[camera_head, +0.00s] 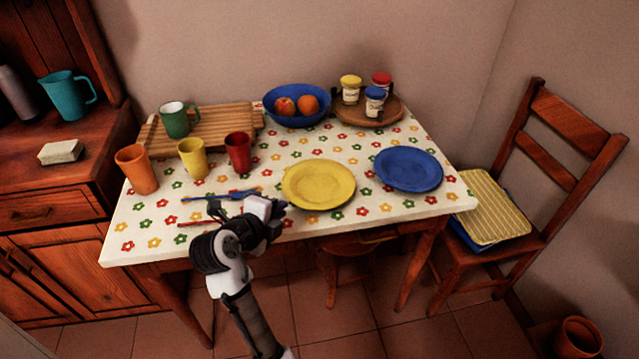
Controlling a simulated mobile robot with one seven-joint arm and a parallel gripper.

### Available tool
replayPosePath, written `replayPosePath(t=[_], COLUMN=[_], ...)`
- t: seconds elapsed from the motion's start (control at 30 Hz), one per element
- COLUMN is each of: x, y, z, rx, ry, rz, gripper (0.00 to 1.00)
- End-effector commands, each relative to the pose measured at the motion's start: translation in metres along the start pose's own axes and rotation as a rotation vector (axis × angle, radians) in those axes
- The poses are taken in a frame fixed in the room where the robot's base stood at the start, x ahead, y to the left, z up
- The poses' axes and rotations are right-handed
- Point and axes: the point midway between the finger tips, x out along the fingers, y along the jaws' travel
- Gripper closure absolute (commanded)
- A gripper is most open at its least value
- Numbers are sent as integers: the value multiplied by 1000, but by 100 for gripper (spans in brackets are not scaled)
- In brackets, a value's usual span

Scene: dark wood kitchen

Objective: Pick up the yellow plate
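The yellow plate (318,184) lies flat near the front edge of the table, on a white cloth with coloured flowers. My gripper (283,207) is at the plate's left front rim, coming from the front left. Its dark fingertips are small and overlap or sit close to the rim; I cannot tell whether they touch it or how far apart they are. The plate is almost fully in view, and nothing lies on it.
A blue plate (408,169) lies close to the right. Blue and red cutlery (215,196) lies left of my gripper. Orange (137,169), yellow (193,158) and red (239,152) cups stand behind it. A blue fruit bowl (297,116) and a chair (535,190) are further off.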

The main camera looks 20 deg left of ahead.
Motion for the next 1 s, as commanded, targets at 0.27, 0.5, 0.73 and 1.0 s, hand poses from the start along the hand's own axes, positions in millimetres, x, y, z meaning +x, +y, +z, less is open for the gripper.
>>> replayPosePath(t=[0.27,0.5,0.73,1.0], x=[24,56,60,60], y=[0,1,2,2], z=[-1,-1,0,0], rx=[-1,0,0,0], ry=[2,0,-2,-2], rz=[3,1,0,0], gripper=[89,89,89,100])
